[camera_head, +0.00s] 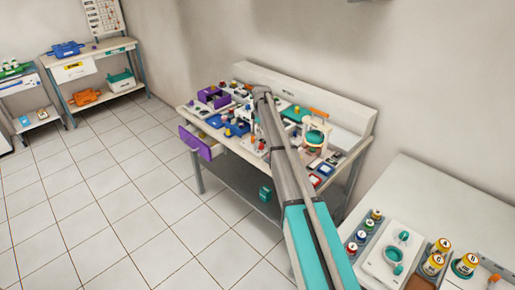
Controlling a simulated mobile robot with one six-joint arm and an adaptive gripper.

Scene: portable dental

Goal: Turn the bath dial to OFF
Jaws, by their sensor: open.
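I cannot pick out the bath dial or its OFF mark for certain at this size. The middle workbench (219,140) holds many small devices with coloured knobs, including a blue unit (237,127) and a white stand with a teal ring (314,137). A white unit with teal round parts (383,271) is on the right bench. My arm reaches from the lower middle up over the middle workbench. It covers part of the devices there. My gripper cannot be made out; it seems hidden behind my arm or among the devices.
A purple drawer (200,142) stands open at the workbench's left front. A teal box (265,194) is under the bench. Yellow-and-white jars (433,263) stand on the right bench. Shelves (100,57) stand at the back left. The tiled floor (110,215) at left is clear.

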